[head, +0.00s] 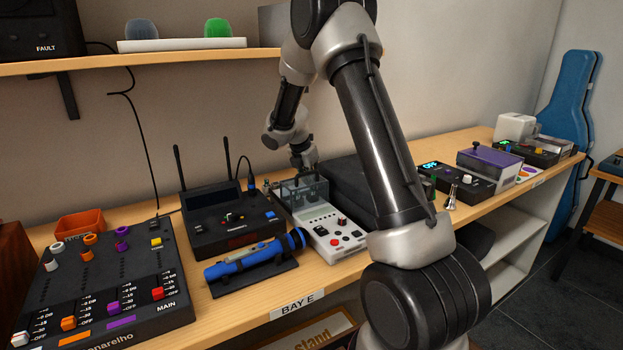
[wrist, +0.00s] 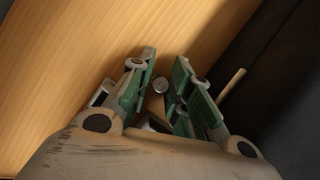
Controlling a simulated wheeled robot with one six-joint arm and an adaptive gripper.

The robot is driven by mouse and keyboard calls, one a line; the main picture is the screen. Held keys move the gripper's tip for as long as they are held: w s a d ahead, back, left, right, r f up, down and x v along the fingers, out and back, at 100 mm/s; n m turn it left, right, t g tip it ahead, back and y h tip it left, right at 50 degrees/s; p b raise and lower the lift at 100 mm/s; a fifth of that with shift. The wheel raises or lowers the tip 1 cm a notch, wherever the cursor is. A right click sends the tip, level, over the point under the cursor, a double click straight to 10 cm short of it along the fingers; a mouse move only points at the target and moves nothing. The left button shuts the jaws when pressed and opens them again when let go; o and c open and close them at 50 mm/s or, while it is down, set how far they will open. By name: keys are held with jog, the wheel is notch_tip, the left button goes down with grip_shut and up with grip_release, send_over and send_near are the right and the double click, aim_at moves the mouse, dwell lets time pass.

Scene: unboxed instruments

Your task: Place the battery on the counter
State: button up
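In the wrist view, my gripper (wrist: 164,62) has its two green-padded fingers close together. A small round grey metal end (wrist: 160,85) shows between the pads; it looks like the end of the battery, and the pads seem to close on it from both sides. The rest of it is mostly hidden by the fingers. The wooden counter (wrist: 75,55) lies beyond the fingertips. In the head view, my gripper (head: 304,163) points down over the back of the counter (head: 222,312), behind a clear-topped box; the battery cannot be made out there.
The clear box (head: 303,190) stands on a grey device (head: 335,232). A black radio unit with antennas (head: 230,222) is left of it, with a blue flashlight (head: 255,257) in front. A dark case (head: 350,185) is close on the right. A mixer (head: 105,290) fills the left.

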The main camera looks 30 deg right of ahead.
jog(key=shift+s+f, duration=0.3)
jog(key=shift+f, duration=0.3)
jog(key=shift+r, duration=0.3)
jog(key=w+v, duration=0.1)
jog(key=v, duration=0.7)
jog(key=shift+s+r, duration=0.15)
jog(key=shift+r, duration=0.05)
jog(key=shift+d, duration=0.15)
